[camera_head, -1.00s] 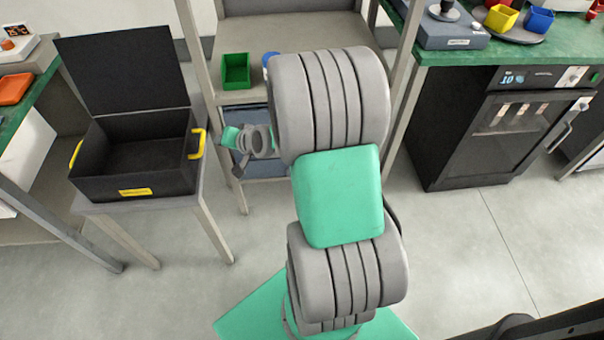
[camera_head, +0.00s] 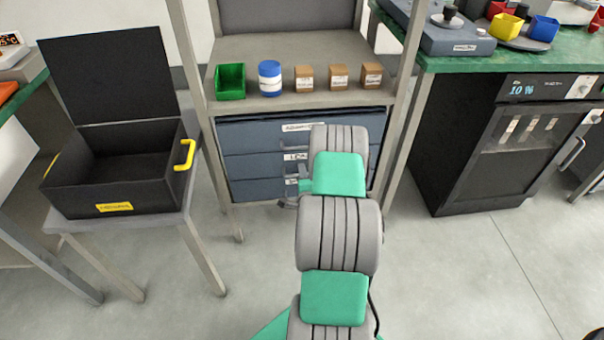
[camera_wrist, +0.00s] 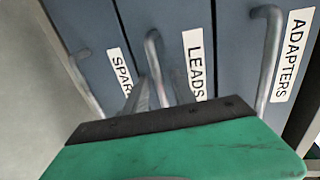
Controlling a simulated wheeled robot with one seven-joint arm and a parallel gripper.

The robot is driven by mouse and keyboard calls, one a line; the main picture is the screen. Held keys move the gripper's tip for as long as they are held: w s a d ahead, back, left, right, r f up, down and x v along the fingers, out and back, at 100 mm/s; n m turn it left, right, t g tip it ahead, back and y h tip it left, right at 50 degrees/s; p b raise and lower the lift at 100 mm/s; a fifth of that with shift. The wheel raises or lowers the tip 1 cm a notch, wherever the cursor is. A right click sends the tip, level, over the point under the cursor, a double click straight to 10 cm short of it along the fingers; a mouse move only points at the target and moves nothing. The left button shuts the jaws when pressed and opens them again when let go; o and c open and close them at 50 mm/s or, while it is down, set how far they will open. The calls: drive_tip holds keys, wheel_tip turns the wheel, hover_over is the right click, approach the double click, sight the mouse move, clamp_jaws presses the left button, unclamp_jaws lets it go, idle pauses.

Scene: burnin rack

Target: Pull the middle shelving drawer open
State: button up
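The middle drawer (camera_head: 253,164), labelled LEADS, is in the blue-grey drawer unit under the shelf and looks shut. Its bar handle (camera_wrist: 153,50) and LEADS label show in the wrist view. My gripper (camera_wrist: 159,92) is close to the drawer fronts, with its fingers apart on either side of the lower end of that handle. Whether they touch it I cannot tell. In the head view my arm hides most of the gripper and the right part of the drawers. The ADAPTERS drawer (camera_head: 250,132) is above and the SPARES drawer (camera_wrist: 93,72) below; both look shut.
A green bin (camera_head: 230,82), a blue-lidded jar (camera_head: 270,79) and small brown boxes (camera_head: 338,77) stand on the shelf above. Shelf posts flank the drawers. An open black case (camera_head: 115,190) stands at left, a dark cabinet (camera_head: 470,150) at right. The floor in front is clear.

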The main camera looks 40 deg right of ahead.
drive_tip(key=shift+w+d, duration=0.15)
drive_tip(key=shift+c, duration=0.4)
clamp_jaws()
idle(1.0)
